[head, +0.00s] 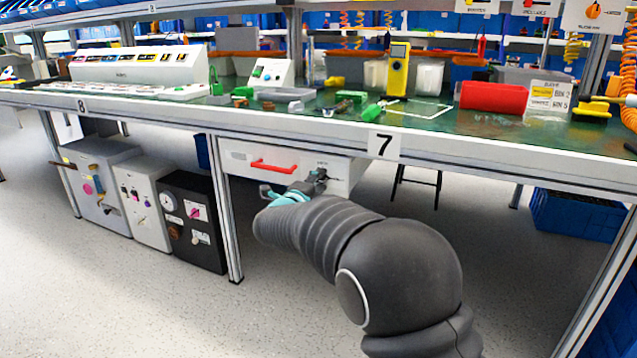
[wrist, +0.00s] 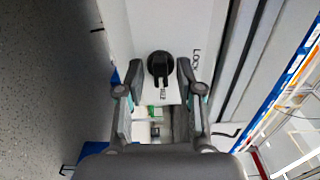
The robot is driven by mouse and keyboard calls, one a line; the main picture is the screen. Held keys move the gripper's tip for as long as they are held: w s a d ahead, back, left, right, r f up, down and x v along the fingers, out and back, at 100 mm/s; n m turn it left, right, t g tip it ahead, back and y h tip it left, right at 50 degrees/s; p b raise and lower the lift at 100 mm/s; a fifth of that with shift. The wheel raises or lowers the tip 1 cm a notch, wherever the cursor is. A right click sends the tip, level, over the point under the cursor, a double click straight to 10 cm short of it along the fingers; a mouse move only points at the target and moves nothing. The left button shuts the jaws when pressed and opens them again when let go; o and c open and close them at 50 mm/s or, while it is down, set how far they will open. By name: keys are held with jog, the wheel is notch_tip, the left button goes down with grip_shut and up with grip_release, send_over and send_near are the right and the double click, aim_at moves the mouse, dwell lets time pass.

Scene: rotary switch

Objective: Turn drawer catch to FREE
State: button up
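The drawer catch is a dark rotary knob (wrist: 160,68) on the white drawer front (head: 240,160) under the bench. In the wrist view its grip bar runs roughly up and down the picture. A label beginning "LOC" (wrist: 195,58) is printed to its right. My gripper (wrist: 159,64) is open, with one finger on each side of the knob. The right finger looks closer to the knob than the left; contact cannot be told.
A red drawer handle (head: 274,166) is left of the catch. The floor in front is clear.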

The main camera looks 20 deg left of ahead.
jog(key=s+a, duration=0.1)
jog(key=s, duration=1.1)
dwell(0.5)
